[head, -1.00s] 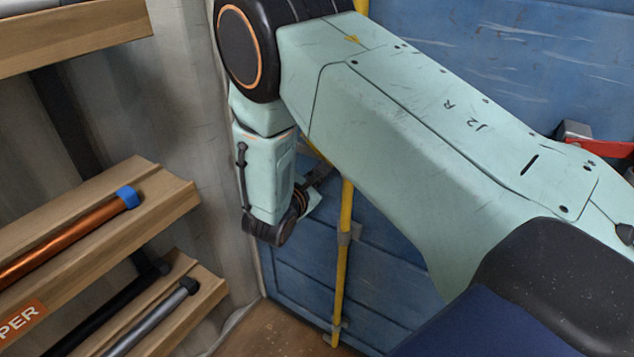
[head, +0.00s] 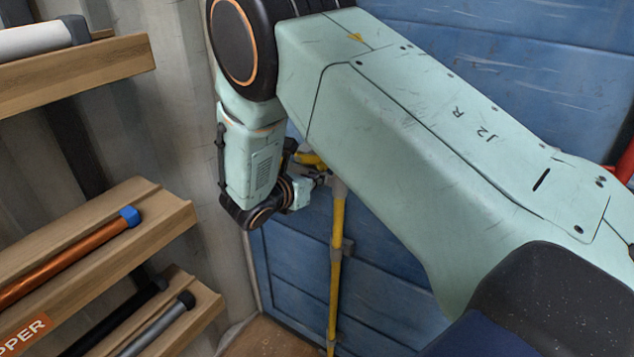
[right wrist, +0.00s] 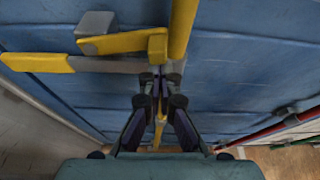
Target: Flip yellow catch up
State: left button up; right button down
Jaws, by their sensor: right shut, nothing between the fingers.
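In the right wrist view, a yellow piece with a grey block at its left end, which looks like the yellow catch (right wrist: 122,42), sits beside an upright yellow rod (right wrist: 182,28) on the blue door. A yellow and grey bar (right wrist: 40,62) lies flat just below it. My right gripper (right wrist: 160,82) is shut and empty, its tips just below the catch and rod; contact cannot be told. In the head view my right gripper (head: 322,179) is small and partly hidden near the rod (head: 337,225); a bit of yellow (head: 310,158) shows above it. My left gripper is out of view.
Wooden shelves (head: 165,208) with an orange tube (head: 70,255) and a grey tube (head: 155,330) stand at the left. A corrugated wall (head: 185,130) meets the blue door (head: 395,300) close to my right forearm. My right upper arm hides much of the door.

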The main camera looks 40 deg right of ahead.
jog(key=shift+w+d+r, duration=0.1)
jog(key=shift+w+r, duration=0.05)
jog(key=shift+r, duration=0.2)
jog(key=shift+w+r, duration=0.1)
jog(key=shift+r, duration=0.2)
jog(key=shift+f, duration=0.1)
